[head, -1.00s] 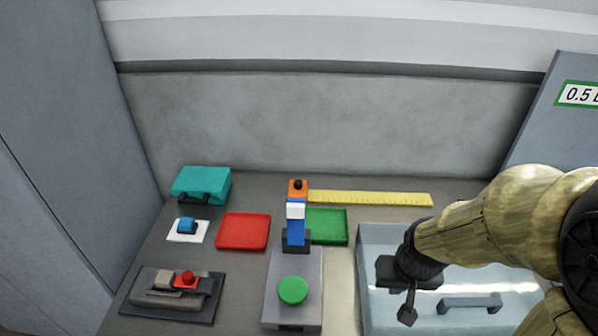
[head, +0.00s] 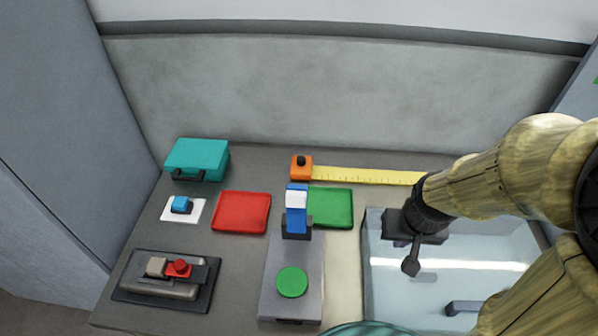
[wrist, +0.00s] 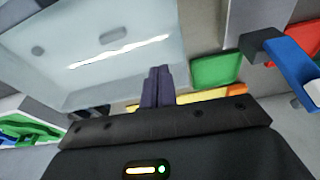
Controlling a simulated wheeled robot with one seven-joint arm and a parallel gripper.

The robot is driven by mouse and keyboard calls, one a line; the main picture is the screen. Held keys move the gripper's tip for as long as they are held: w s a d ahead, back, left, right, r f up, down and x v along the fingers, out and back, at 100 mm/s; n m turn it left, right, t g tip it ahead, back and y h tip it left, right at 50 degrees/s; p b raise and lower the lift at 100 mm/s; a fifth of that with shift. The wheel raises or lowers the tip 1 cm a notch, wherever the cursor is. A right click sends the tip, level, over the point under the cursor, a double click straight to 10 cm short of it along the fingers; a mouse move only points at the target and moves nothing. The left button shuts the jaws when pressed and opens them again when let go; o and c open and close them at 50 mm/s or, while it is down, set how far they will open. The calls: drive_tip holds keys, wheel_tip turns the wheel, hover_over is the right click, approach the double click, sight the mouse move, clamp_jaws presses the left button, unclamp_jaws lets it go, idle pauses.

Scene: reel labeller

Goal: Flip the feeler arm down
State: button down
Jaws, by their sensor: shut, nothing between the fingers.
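The blue feeler arm (head: 296,222) with a white block near its top stands up from a dark block at the back end of a grey base (head: 290,255). A green disc (head: 292,282) sits on the front part of that base. In the wrist view the blue arm (wrist: 292,66) shows at the upper right, with its dark block (wrist: 262,44). My gripper (head: 411,266) is to the right of the feeler arm, above a clear bin, touching nothing that I can see. Its fingers show together and empty in the wrist view (wrist: 158,84).
The clear bin (head: 372,290) fills the right front. Behind the base lie a green tray (head: 330,208), a red tray (head: 240,212) and a yellow ruler (head: 370,176) with an orange block (head: 301,168). A dark fixture (head: 160,282) and a teal case (head: 197,158) stand at left.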

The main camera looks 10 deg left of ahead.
drive_tip(key=w+a+r+p, duration=0.5)
drive_tip(key=w+a+r, duration=0.1)
drive_tip(key=a, duration=0.5)
drive_tip(key=w+a+r+p, duration=0.5)
drive_tip(key=w+a, duration=0.4)
drive_tip(key=a, duration=0.3)
drive_tip(key=shift+r+n+g+p, duration=0.3)
drive_tip(key=shift+r+g, duration=0.05)
drive_tip(key=shift+g, duration=0.05)
wheel_tip(320, 180, down, 9)
drive_tip(key=s+p, duration=0.2)
drive_tip(key=p, duration=0.3)
drive_tip(key=shift+s, duration=0.2)
drive_tip(key=shift+d+f, duration=0.1)
